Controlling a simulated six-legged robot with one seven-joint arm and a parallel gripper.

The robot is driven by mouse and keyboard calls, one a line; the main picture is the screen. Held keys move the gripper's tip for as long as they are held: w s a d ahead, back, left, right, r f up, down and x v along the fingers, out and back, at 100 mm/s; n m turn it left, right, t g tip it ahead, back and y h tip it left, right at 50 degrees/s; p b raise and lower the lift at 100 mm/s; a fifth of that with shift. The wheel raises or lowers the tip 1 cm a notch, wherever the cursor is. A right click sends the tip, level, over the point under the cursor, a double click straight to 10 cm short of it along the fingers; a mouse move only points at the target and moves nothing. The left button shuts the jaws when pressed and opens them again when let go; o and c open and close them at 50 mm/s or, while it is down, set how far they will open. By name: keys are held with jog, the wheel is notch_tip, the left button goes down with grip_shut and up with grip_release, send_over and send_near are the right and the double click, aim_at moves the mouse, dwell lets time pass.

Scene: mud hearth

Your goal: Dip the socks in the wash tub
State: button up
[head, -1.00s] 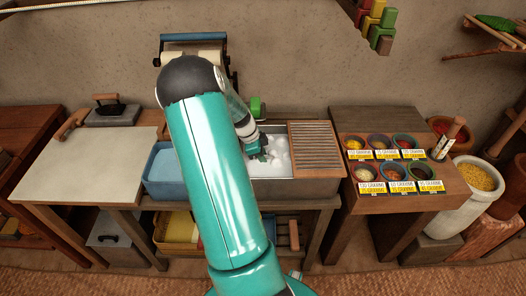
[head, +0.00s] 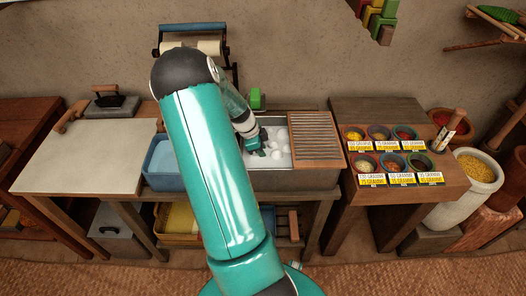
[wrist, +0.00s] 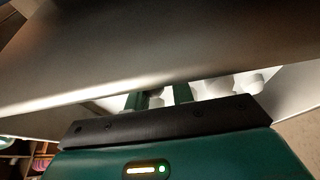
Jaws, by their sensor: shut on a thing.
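The wash tub (head: 305,180) is a grey metal basin with white suds (head: 281,136) in it, in the middle of the head view. My gripper (head: 262,150) reaches down inside the tub, at the left of the suds. In the wrist view its two green fingers (wrist: 160,100) show beyond a dark bar, with white rounded suds beside them. The gripper is shut on the socks, of which at most a small greyish patch shows between the fingers. The tub's metal wall (wrist: 120,55) fills much of the wrist view and hides what lies below.
A blue basin (head: 160,182) stands left of the tub, partly behind my arm. A slatted wooden board (head: 318,140) adjoins the tub's right side. Labelled spice bowls (head: 378,133) stand farther right. A pale tabletop (head: 85,160) on the left is largely clear.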

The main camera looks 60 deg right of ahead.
jog(key=shift+s+a+r, duration=0.1)
jog(key=shift+w+d+f, duration=0.3)
jog(key=shift+d, duration=0.25)
jog(key=shift+w+d+f, duration=0.25)
jog(key=shift+d+f, duration=0.05)
jog(key=shift+d, duration=0.25)
jog(key=shift+s+a+r, duration=0.3)
jog(key=shift+a, duration=0.25)
jog(key=shift+s+a+r, duration=0.25)
jog(key=shift+a+r, duration=0.05)
jog(key=shift+a, duration=0.25)
jog(key=shift+w+d+f, duration=0.3)
jog(key=shift+d, duration=0.25)
jog(key=shift+w+d+f, duration=0.25)
jog(key=shift+d+f, duration=0.05)
jog(key=shift+d, duration=0.25)
dwell(2.1)
notch_tip(320, 180, up, 19)
dwell(1.7)
